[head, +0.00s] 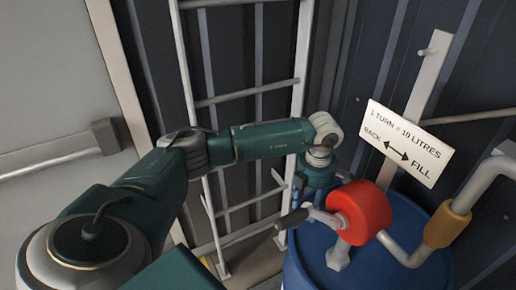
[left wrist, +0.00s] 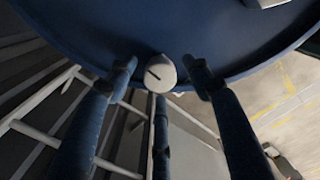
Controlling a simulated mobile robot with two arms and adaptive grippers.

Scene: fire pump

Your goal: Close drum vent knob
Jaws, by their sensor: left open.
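The drum vent knob (left wrist: 160,72) is a small pale round knob with a dark slot mark, at the edge of the blue drum (left wrist: 225,30) in the left wrist view. My left gripper (left wrist: 160,86) is open, with two fingertips on either side of the knob and a third finger below it in the picture. I cannot tell whether any finger touches it. In the head view the blue drum (head: 312,268) stands at the lower right. The knob is not visible in the head view. My right gripper is not in view.
A red pump (head: 362,211) with a crank handle (head: 293,218) sits on the drum close to my left wrist. A white sign (head: 407,142) and a pipe with a tan sleeve (head: 447,224) are at right. A ladder (head: 250,95) stands behind my arm.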

